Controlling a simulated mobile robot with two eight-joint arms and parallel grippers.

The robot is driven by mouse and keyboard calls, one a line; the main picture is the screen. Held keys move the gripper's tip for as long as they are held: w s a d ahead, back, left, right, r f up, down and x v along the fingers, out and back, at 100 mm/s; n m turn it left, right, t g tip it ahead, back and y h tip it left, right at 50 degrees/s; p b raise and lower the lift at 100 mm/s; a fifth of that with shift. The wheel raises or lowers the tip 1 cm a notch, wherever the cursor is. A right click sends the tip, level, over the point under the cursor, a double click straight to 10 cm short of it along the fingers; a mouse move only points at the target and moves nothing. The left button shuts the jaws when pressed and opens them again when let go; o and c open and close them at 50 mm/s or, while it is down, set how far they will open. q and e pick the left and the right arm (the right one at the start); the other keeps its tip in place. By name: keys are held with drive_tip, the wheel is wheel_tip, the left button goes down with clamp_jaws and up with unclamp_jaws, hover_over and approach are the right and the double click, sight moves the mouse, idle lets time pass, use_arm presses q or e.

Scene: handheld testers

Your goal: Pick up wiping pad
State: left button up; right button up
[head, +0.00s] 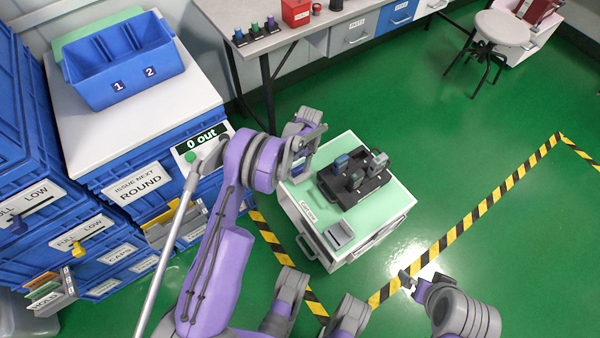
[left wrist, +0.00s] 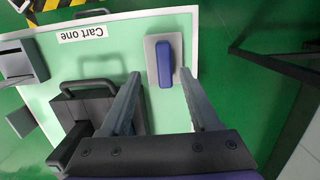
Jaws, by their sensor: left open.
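The wiping pad (left wrist: 165,62) is a flat light-grey plate with a blue-purple grip block on top. In the left wrist view it lies on the green cart top (left wrist: 210,40), close to the cart's edge. My left gripper (left wrist: 159,74) is open and empty; its two fingers point at the pad, one to either side of the grip block in the picture. In the head view my left gripper (head: 316,140) is over the far left of the cart, and the arm largely hides the pad. My right gripper (head: 408,281) is off the cart's near right side; its jaw state is unclear.
A black carrier (head: 352,190) with handheld testers stands on the cart beside the pad, also in the left wrist view (left wrist: 72,108). A grey stand (head: 339,236) is at the cart's front. Blue drawer units (head: 125,185) stand left; a bench (head: 265,40) is behind. Open floor lies right.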

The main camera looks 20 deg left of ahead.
sight(299, 167)
use_arm(q)
drive_tip(key=f, duration=0.3)
drive_tip(key=a+f+b, duration=0.1)
drive_tip(key=f, duration=0.1)
drive_tip(key=shift+f, duration=0.15)
drive_tip(key=shift+s, duration=0.1)
clamp_jaws()
